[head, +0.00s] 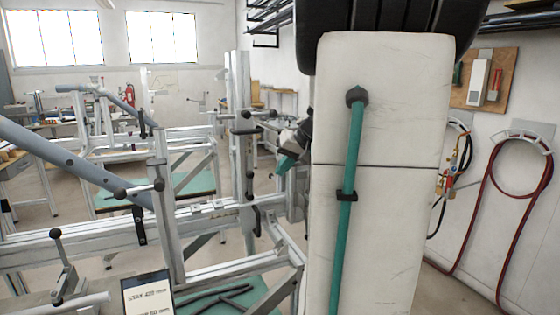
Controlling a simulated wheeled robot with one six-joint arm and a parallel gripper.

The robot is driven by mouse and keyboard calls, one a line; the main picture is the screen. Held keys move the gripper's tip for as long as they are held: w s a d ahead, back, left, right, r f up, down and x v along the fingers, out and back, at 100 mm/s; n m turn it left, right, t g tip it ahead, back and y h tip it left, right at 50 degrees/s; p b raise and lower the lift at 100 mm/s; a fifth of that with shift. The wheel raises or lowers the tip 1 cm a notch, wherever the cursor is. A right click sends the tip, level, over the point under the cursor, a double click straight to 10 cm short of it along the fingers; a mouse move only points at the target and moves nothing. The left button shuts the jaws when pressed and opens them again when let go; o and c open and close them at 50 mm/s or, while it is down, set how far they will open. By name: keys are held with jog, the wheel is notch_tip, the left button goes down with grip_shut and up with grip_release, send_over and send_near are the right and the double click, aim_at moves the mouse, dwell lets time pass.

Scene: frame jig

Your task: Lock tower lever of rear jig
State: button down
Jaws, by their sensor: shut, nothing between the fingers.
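The jig is a frame of silver aluminium rails and upright towers. A rear tower (238,160) stands left of my arm, with a black-knobbed cross handle (246,115) near its upper part. A black lever (257,220) hangs lower by this tower. Which lever is the tower lever I cannot tell for sure. My gripper (284,164), with teal fingertips, is just right of the rear tower, below the cross handle. It is shut and empty. My white arm hides the area right of it. Whether the fingertips touch the tower is unclear.
A nearer tower (166,220) has a knobbed handle (140,189) and a black lever (140,226). A blue-grey frame tube (70,160) slants across the left. A small display (148,294) stands at the bottom. Red hoses (482,225) hang on the right wall.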

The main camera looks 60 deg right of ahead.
aim_at(250, 185)
jog(key=w+a+f, duration=0.2)
jog(key=w+f, duration=0.1)
jog(key=w, duration=0.2)
jog(key=shift+w+a+f, duration=0.2)
jog(key=shift+w+a, duration=0.15)
jog(key=shift+w, duration=0.05)
